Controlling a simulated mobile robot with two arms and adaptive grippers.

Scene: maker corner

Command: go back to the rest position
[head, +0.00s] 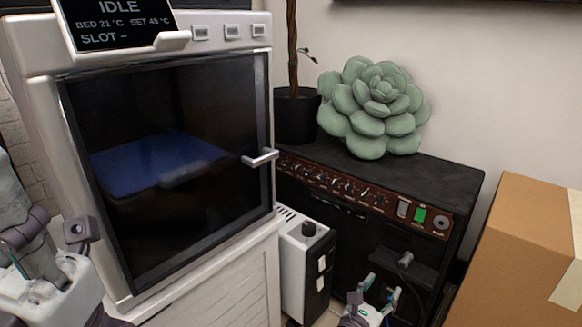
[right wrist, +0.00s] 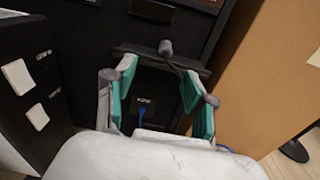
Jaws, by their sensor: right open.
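My right gripper (head: 380,297) is low in the head view, in front of the black amplifier cabinet (head: 440,182). In the right wrist view my right gripper (right wrist: 157,88) has its two green-padded fingers spread apart, with nothing held between them. Beyond the fingers are a dark ledge with a round knob (right wrist: 166,47) and a small panel with a blue cable (right wrist: 142,115). Part of my left arm shows at the lower left edge of the head view, beside the printer; whether its jaws are open is unclear.
A white enclosed printer (head: 168,270) with a closed glass door and blue bed (head: 150,165) stands left. A white-and-black unit (head: 305,262) stands beside it. A cardboard box (head: 520,240) is close on the right. A succulent cushion (head: 372,108) and plant pot (head: 296,118) sit on the amplifier.

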